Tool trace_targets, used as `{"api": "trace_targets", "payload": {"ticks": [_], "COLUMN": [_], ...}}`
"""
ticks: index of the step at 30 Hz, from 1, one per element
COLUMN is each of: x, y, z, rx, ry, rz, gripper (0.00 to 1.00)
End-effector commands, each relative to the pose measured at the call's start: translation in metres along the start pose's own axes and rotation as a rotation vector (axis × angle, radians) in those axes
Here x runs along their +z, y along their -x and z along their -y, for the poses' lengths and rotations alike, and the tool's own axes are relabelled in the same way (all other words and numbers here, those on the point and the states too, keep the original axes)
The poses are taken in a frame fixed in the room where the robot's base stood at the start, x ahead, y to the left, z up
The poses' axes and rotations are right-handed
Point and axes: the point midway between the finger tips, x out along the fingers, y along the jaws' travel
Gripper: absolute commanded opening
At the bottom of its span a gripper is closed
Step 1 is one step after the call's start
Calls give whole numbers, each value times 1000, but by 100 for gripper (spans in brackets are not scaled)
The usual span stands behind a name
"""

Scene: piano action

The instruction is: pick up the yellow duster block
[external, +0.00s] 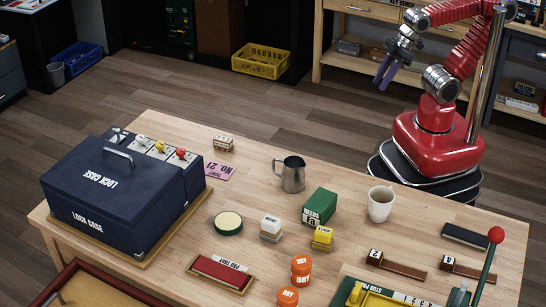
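The yellow duster block (323,235) is a small block with a yellow top and a tan lower layer. It sits on the wooden table, in front of a green box (319,207) and right of a similar white-topped block (270,226). My gripper (381,85) is raised at the upper right, beyond the table's far edge and well away from the yellow block. Its two purple fingers point down and look apart, with nothing seen between them.
A metal jug (290,174) and a pale cup (380,204) stand behind the blocks. Orange pots (300,268) are in front. A dark blue lock case (110,195) fills the left. A green lever (487,265) rises at the right. Bare table lies at the back right.

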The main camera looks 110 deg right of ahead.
Motion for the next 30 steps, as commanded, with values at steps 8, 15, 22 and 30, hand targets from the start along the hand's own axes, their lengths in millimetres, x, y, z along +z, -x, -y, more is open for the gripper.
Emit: {"api": "trace_targets", "payload": {"ticks": [8,15,22,30], "x": [0,0,0,0], "y": [0,0,0,0], "z": [0,0,0,0], "rx": [0,0,0,0], "ry": [0,0,0,0], "rz": [0,0,0,0], "gripper": [27,34,50,62]}}
